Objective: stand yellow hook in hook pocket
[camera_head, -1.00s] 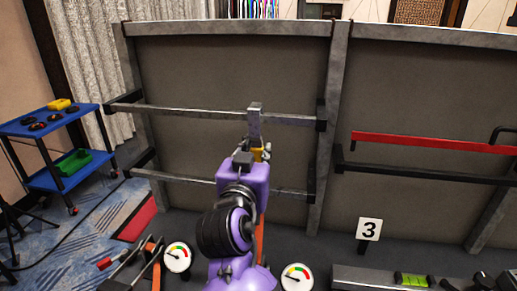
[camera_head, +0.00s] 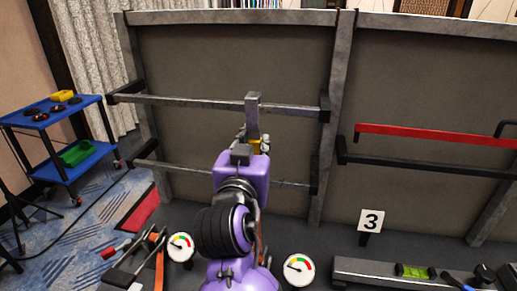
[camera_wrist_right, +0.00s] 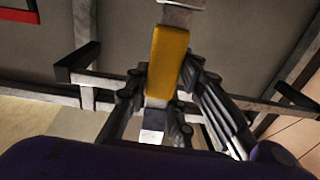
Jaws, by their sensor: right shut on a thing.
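The yellow hook (camera_wrist_right: 168,62) is a yellow block with a grey metal bar (camera_head: 252,115) standing up from it. My right gripper (camera_head: 254,148) is shut on its yellow part, also seen in the right wrist view (camera_wrist_right: 160,95). The bar is roughly upright in front of the upper grey rail (camera_head: 190,101), its top showing above the rail. I cannot tell whether it touches the rail. I cannot pick out the hook pocket with certainty. My left gripper is not in view.
A red bar (camera_head: 430,135) and a black rail run along the right panel. A blue trolley (camera_head: 30,118) with a yellow tray (camera_head: 62,96) and a green tray (camera_head: 78,153) stands left.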

